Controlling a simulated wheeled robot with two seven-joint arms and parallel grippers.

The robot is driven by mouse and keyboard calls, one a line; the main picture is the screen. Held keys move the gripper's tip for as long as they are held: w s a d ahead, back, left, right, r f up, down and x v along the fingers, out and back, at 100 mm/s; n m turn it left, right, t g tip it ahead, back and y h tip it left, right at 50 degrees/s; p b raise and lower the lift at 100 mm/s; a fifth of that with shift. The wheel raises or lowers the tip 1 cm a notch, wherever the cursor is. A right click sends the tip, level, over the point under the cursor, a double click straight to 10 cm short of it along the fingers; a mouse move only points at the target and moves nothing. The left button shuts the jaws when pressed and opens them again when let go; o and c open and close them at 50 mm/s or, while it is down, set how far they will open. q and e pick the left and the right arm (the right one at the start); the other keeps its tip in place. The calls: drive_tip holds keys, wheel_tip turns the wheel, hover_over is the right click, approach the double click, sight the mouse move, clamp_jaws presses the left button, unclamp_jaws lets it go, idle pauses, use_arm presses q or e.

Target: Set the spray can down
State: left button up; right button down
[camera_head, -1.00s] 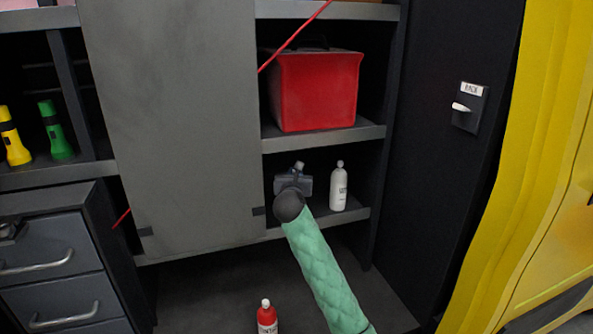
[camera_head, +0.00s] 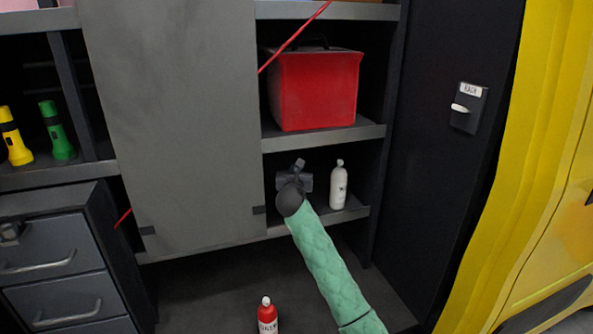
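A red can (camera_head: 267,317) with a white cap and a label stands below, near the bottom edge of the view. I cannot tell which of them is the spray can. My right arm, in a green quilted sleeve, reaches into the lower compartment. Its gripper (camera_head: 298,172) is just left of the white can and apart from it. The wrist hides most of the fingers, and no held object shows. My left gripper is out of view.
A red box (camera_head: 317,90) sits on the shelf above my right gripper. A grey panel (camera_head: 175,120) closes off the left. A yellow flashlight (camera_head: 14,138) and a green flashlight (camera_head: 57,132) stand at far left above drawers (camera_head: 50,270). A red cord (camera_head: 296,35) runs across the cabinet.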

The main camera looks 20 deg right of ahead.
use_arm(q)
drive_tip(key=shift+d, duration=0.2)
use_arm(e)
drive_tip(key=c, duration=1.4)
unclamp_jaws()
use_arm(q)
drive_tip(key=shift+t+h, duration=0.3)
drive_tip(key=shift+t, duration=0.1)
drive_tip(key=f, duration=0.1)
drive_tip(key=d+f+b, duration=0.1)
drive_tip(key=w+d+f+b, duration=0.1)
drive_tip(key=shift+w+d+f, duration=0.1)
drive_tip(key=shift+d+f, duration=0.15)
use_arm(e)
drive_tip(key=v, duration=1.2)
